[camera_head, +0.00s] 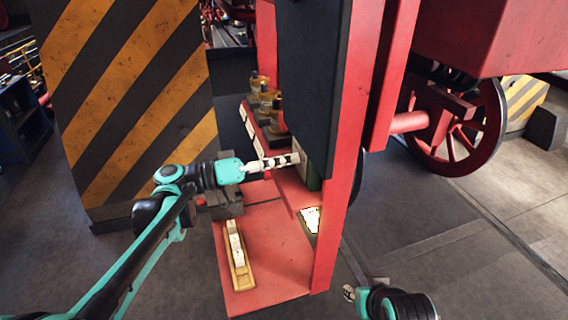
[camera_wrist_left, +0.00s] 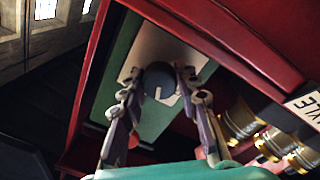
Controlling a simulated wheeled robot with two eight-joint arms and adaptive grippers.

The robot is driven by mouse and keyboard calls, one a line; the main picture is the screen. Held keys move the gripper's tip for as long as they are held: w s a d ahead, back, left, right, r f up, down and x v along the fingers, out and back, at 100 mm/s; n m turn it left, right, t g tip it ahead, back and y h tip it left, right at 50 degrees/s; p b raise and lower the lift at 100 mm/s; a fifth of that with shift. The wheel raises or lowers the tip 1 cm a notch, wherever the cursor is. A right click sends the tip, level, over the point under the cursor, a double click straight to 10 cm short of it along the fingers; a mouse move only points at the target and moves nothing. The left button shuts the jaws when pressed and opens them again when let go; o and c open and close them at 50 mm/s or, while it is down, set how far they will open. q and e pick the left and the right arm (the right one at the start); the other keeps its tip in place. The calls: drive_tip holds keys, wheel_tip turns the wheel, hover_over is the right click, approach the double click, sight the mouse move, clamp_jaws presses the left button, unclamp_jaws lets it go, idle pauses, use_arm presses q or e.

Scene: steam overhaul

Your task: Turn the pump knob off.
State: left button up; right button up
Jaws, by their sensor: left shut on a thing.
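The pump knob (camera_wrist_left: 160,82) is a dark round knob with a short white mark, on a pale plate (camera_wrist_left: 147,48) fixed to a green panel (camera_wrist_left: 122,45) in the left wrist view. My left gripper (camera_wrist_left: 163,90) is shut on it, with one finger on each side. In the head view my left gripper (camera_head: 297,158) reaches in from the left to the edge of the dark panel (camera_head: 312,80), which hides the knob there. My right gripper (camera_head: 350,292) is low at the right, apart from everything, and too small to read.
Several brass fittings (camera_head: 268,108) stand in a row on the red structure behind my left gripper. A wooden tray (camera_head: 245,282) with pale pieces lies on the red board (camera_head: 280,265). A red upright (camera_head: 333,215) stands right of my left gripper. Floor (camera_head: 465,270) at right is clear.

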use_arm(q)
drive_tip(key=n, duration=0.3)
drive_tip(key=shift+n+b, duration=0.3)
drive_tip(key=shift+n, duration=2.2)
drive_tip(key=o, duration=1.2)
drive_tip(key=shift+c, duration=0.2)
drive_tip(key=v, duration=1.2)
drive_tip(key=shift+f, duration=0.15)
